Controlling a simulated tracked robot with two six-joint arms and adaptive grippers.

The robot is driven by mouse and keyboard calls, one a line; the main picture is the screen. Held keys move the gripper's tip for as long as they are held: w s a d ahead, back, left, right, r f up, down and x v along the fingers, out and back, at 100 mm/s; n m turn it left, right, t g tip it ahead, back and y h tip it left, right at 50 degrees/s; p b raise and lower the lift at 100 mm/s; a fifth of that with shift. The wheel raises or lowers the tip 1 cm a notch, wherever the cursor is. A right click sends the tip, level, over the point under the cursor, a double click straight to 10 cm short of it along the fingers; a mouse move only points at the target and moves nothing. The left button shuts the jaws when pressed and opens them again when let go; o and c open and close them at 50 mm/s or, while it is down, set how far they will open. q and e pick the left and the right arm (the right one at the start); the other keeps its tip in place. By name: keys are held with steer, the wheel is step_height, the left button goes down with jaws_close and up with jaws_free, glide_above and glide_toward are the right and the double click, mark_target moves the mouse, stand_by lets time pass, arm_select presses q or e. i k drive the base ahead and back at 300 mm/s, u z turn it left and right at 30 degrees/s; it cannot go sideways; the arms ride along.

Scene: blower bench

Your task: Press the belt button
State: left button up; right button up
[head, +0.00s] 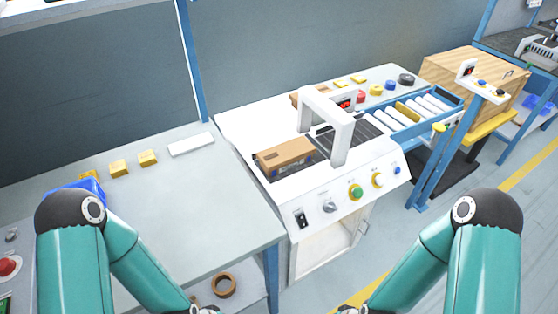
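The white bench machine (240,130) has a sloped front panel with a black switch (302,218), a grey knob (329,206), a green button in a yellow ring (355,192), a pale button in a yellow ring (377,180) and a blue button (397,170). I cannot read any labels, so I cannot tell which one is the belt button. A brown cardboard box (286,153) sits on the machine's bed, left of the white arch (343,135). My two arms reach in from the bottom corners. Only their wrist ends show at the bottom edge, away from the panel; the fingers are out of frame.
A grey table (190,190) with yellow blocks (148,158) stands left. A blue post (437,165) stands right of the panel. The floor before the panel is clear.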

mark_target(381, 180)
steer(key=k, duration=1.25)
steer(key=z, duration=0.2)
steer(key=i, duration=0.75)
steer(key=u, duration=0.2)
